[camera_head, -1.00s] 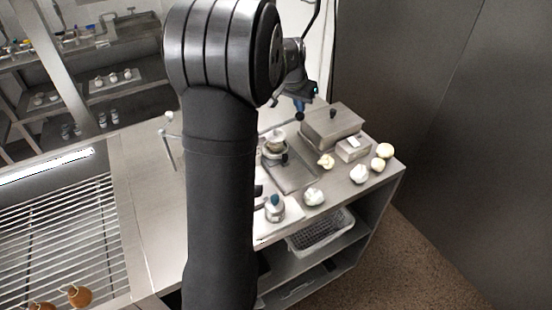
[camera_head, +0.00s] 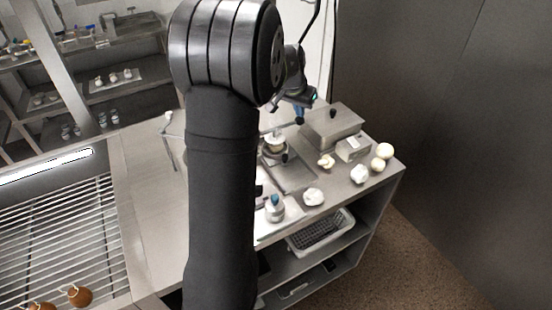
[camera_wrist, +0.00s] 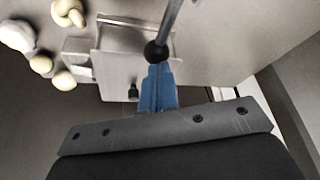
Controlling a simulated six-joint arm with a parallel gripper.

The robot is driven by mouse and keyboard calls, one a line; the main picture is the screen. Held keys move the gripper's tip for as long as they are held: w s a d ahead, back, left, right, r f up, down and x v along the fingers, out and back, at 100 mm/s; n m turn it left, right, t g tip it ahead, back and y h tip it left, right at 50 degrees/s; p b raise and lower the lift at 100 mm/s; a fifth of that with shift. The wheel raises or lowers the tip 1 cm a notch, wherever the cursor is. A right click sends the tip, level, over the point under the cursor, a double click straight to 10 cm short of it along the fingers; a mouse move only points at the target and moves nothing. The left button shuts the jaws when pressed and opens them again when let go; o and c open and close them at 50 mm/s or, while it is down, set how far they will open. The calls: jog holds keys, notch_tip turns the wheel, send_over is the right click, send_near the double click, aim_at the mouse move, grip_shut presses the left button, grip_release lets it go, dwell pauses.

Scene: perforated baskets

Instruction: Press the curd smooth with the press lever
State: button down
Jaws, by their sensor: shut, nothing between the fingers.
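My gripper (camera_head: 299,112) has blue fingers and is shut, above the back of the worktop in the head view. In the wrist view its fingers (camera_wrist: 158,88) point at the dark ball knob (camera_wrist: 155,52) of the press lever. The lever is a thin metal rod (camera_wrist: 169,20) running up out of that picture. The knob sits right at the fingertips; I cannot tell whether they touch. In the head view a small press pot (camera_head: 275,144) with a pale top stands left of and below my gripper. The curd surface cannot be made out clearly.
A lidded metal box (camera_head: 332,127) with a dark knob stands right of the gripper. White and cream lumps (camera_head: 360,174) lie on the right of the worktop (camera_head: 334,190). A perforated basket (camera_head: 321,231) sits on the shelf below. My arm hides the worktop's middle.

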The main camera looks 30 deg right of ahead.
jog(key=shift+r, duration=2.25)
jog(key=shift+f, duration=0.1)
jog(key=shift+f, duration=2.15)
jog(key=shift+r, duration=2.3)
jog(key=shift+f, duration=0.2)
